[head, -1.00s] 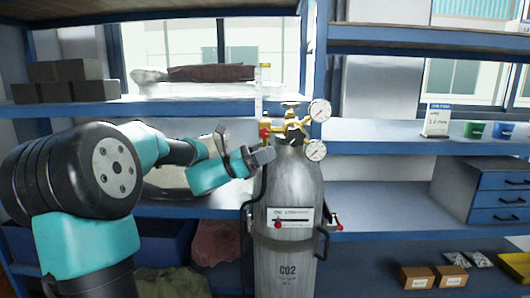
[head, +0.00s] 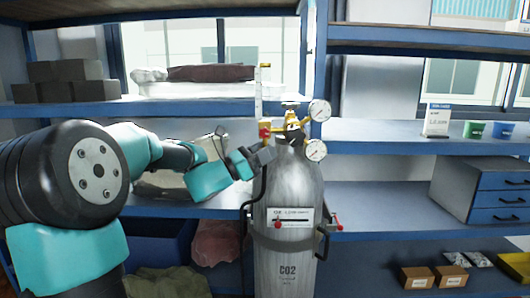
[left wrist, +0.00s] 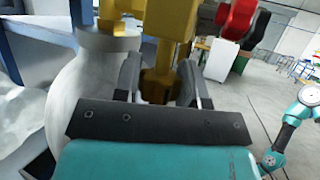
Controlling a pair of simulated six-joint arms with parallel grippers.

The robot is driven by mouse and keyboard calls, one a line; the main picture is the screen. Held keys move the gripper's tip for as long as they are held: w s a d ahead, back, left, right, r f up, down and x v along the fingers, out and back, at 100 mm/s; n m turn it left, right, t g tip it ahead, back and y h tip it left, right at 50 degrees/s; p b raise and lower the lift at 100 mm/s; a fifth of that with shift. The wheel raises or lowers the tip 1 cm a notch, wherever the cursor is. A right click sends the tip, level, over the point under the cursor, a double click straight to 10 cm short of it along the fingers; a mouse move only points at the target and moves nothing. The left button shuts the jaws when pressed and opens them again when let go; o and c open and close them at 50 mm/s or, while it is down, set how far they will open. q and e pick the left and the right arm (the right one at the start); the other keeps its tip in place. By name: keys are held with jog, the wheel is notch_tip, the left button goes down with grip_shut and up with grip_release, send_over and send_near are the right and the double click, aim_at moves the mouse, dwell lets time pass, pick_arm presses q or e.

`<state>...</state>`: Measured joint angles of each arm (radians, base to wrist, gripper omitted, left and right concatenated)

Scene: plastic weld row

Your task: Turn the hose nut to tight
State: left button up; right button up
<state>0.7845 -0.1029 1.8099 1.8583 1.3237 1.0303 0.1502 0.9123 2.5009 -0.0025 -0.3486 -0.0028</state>
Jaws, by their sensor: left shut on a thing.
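The grey CO2 cylinder (head: 288,200) stands upright in the middle of the head view. A brass regulator (head: 292,124) with two round gauges (head: 319,110) sits on top. My left gripper (head: 264,156) is at the cylinder's upper left, below the regulator's red part (head: 265,132). In the left wrist view, the fingers of my left gripper (left wrist: 160,92) are closed around the brass hose nut (left wrist: 157,84), under a larger brass body (left wrist: 168,20). The nut's far side is hidden, and I cannot tell how tight it is. My right gripper does not show clearly.
Blue shelves (head: 400,133) stand behind the cylinder. A black hose (head: 246,215) hangs at its left, and a strap (head: 285,243) crosses its front. Cardboard boxes (head: 416,277) and a drawer unit (head: 497,192) are at right. A red and black part (left wrist: 240,15) is close in the wrist view.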

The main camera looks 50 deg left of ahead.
pick_arm(q)
jog(key=n+y, duration=0.2)
jog(key=y, duration=0.2)
jog(key=n+t+y, duration=0.1)
jog(key=n+y, duration=0.2)
jog(key=y, duration=0.2)
jog(key=shift+t+y, duration=0.3)
jog(key=shift+n+g+y, duration=0.5)
jog(key=shift+n+y, duration=0.6)
jog(key=shift+y, duration=0.95)
jog(key=shift+n+g+y, duration=0.5)
jog(key=shift+n+y, duration=0.6)
jog(key=shift+y, duration=0.95)
jog(key=shift+n+y, duration=0.3)
jog(key=shift+y, duration=0.3)
jog(key=o, duration=0.9)
